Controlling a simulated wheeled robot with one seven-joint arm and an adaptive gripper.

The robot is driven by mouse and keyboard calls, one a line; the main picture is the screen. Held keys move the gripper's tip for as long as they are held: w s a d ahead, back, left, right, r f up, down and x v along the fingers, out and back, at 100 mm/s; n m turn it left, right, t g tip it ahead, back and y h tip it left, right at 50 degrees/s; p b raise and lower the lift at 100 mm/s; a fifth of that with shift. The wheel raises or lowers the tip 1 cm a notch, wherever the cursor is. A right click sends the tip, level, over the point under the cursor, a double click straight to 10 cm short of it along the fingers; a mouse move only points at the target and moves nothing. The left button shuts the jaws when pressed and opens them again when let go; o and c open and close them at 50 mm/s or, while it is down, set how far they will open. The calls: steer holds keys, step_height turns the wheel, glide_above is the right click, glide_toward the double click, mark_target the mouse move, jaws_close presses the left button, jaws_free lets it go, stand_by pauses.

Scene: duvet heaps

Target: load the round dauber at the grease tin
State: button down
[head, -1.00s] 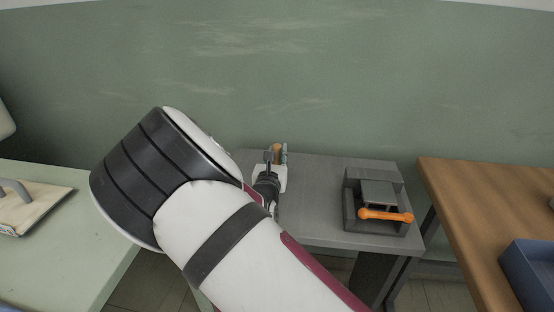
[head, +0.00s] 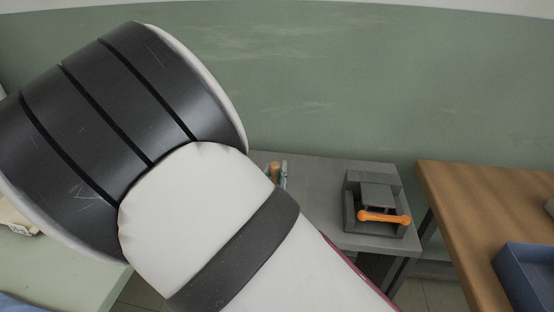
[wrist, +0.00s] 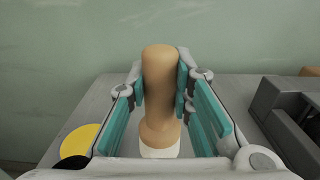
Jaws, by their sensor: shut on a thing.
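The round dauber (wrist: 159,95) has a tan wooden handle, upright in the wrist view, with a white part at its lower end. My gripper (wrist: 162,78) is shut on the handle, teal pads on both sides. In the head view the handle (head: 275,170) shows just past my arm, above the grey table. A yellow disc with a black part beside it, perhaps the grease tin (wrist: 80,141), lies left of the gripper in the wrist view. My arm hides that spot in the head view.
The grey table (head: 325,177) carries a dark grey fixture (head: 376,192) with an orange handle (head: 385,217) on its right. A wooden table (head: 470,205) with a blue bin (head: 527,275) stands further right. A green wall (head: 350,80) rises behind.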

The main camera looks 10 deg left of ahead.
steer(key=shift+s, duration=0.6)
steer(key=shift+s+a+r, duration=0.15)
steer(key=shift+r, duration=0.05)
steer(key=w+a+r+m+t, duration=0.2)
steer(key=a+r+m, duration=0.25)
steer(key=a, duration=0.25)
steer(key=shift+n+h, duration=0.35)
steer(key=shift+h, duration=0.05)
steer(key=shift+a+f+b, duration=0.1)
steer(key=shift+f+b, duration=2.35)
steer(key=shift+f, duration=0.15)
steer(key=shift+f+b, duration=0.35)
steer(key=shift+f, duration=0.35)
step_height(320, 180, up, 7)
steer(key=p, duration=0.5)
steer(key=shift+p, duration=0.35)
